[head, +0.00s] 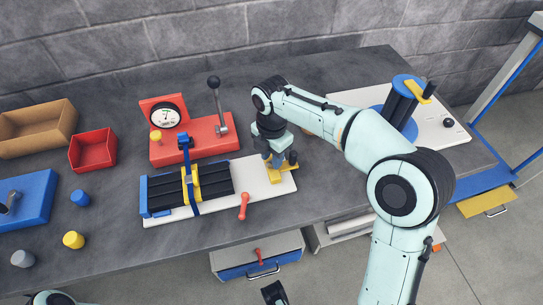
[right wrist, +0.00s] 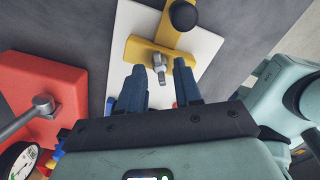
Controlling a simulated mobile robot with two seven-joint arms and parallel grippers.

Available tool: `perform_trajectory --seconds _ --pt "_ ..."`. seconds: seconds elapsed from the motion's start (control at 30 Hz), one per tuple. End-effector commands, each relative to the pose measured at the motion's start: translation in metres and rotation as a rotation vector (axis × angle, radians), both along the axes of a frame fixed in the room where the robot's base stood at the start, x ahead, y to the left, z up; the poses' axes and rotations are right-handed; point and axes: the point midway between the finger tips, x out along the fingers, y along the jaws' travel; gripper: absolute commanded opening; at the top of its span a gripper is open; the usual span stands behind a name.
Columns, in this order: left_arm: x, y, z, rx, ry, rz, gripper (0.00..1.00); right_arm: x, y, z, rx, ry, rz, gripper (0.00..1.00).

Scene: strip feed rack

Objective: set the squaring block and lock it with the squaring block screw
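The yellow squaring block (head: 284,177) sits at the right end of the white base plate (head: 262,188). The right wrist view shows the block (right wrist: 150,50) with a black knob (right wrist: 183,15) at one end and a metal screw (right wrist: 159,68) standing on it. I take this to be the squaring block screw. My right gripper (head: 274,161) is over the block. In its wrist view the fingers (right wrist: 160,88) are apart, with a clear gap between them. The screw shows beyond the gap, apart from both fingers. A dark piece at the head view's bottom edge may be my left gripper (head: 273,292); its fingers cannot be made out.
The black strip rack (head: 163,193) with a yellow clamp is left of the block. A red lever (head: 243,205) lies at the plate's front. A red gauge stand (head: 205,140) is behind. A blue turntable fixture (head: 400,112) stands at the right. Bins and knobs lie left.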

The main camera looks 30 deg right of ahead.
Motion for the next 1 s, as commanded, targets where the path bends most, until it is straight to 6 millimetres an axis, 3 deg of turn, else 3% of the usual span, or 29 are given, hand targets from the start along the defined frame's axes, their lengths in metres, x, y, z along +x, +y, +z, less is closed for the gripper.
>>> perform_trajectory --seconds 0.27,0.37,0.4,0.77,1.0 --pt "0.0 0.0 0.0 0.0 -0.001 0.0 0.34 0.0 0.0 -0.001 0.0 0.001 0.0 0.34" --pt "0.0 0.0 0.0 0.0 0.0 0.0 0.34 0.0 0.0 -0.001 0.0 0.001 0.0 0.01" --pt "0.0 0.0 0.0 0.0 0.0 0.0 0.34 0.0 0.0 -0.001 0.0 0.001 0.0 0.0" --pt "-0.001 0.0 0.003 0.0 0.003 -0.001 0.34 0.0 0.0 0.0 -0.001 0.002 -0.028 0.0" --pt "-0.005 0.0 0.012 -0.002 0.017 -0.004 0.34 0.0 0.0 0.001 -0.001 0.002 -0.153 0.0"
